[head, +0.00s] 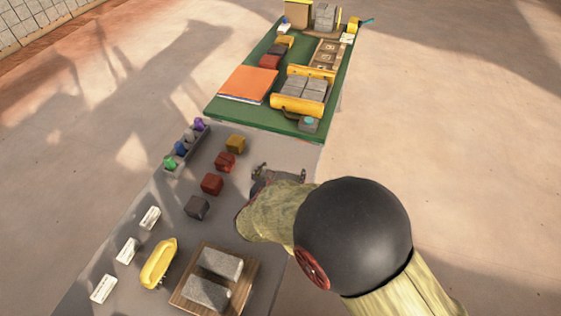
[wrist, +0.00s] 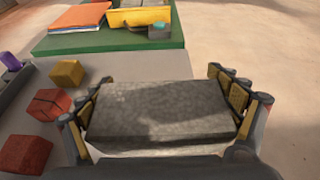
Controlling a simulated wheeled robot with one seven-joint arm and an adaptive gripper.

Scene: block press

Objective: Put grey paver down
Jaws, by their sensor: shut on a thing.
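My gripper (wrist: 165,120) is shut on a grey paver (wrist: 160,112), a flat stone-like block held between the two fingers in the wrist view. In the head view my gripper (head: 279,173) is above the right edge of the grey table, and my arm hides most of what it holds. Two more grey pavers lie on a wooden board (head: 180,303) at the near end of the grey table: one behind (head: 219,264) and one in front (head: 206,292). Several grey blocks (head: 303,89) sit between the yellow sides of a press (head: 296,105) on the green table.
On the grey table (head: 170,222) stand red, yellow and dark cubes (head: 212,184), a yellow tray (head: 159,262), white cards (head: 127,250) and a rack of coloured pieces (head: 185,148). The green table (head: 250,112) beyond holds an orange sheet (head: 249,84) and a teal button box (head: 309,124).

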